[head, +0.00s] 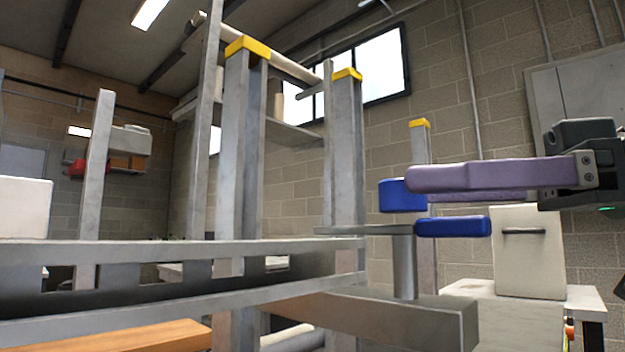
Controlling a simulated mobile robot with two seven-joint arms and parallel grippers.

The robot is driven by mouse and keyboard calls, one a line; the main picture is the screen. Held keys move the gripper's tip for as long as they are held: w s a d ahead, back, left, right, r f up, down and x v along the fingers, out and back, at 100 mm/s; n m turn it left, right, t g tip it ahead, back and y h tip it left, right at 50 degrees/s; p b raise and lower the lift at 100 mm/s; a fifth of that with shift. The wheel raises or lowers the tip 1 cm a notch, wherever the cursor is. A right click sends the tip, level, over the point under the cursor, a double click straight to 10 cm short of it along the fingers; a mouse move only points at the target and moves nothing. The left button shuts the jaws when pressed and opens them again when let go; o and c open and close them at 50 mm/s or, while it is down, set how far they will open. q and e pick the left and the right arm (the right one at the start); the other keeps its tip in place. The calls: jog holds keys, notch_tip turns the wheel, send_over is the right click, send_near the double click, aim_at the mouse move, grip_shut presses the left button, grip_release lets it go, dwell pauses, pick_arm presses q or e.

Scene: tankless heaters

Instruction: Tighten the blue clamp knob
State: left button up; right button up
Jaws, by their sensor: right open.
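The blue clamp knob shows as two blue parts: a short rounded part (401,196) and a longer bar-like part (455,227) to its lower right. They sit near a grey plate (366,230) and an upright metal post (404,265) on the grey frame. My right gripper (424,187) comes in from the right with purple fingers, open. Its fingertips overlap the knob in the picture, the nearer finger covering part of the rounded part's right side. I cannot tell whether they touch it. My left gripper is not in view.
Grey metal rails (180,254) cross the left and front. Tall posts with yellow caps (248,46) rise behind them. A white box with a dark handle (529,265) stands on a light table at the right. An orange wooden beam (120,338) lies low at left.

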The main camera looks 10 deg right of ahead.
jog(key=p+x, duration=0.1)
jog(key=x, duration=0.5)
jog(key=shift+a, duration=0.1)
grip_shut()
dwell(0.4)
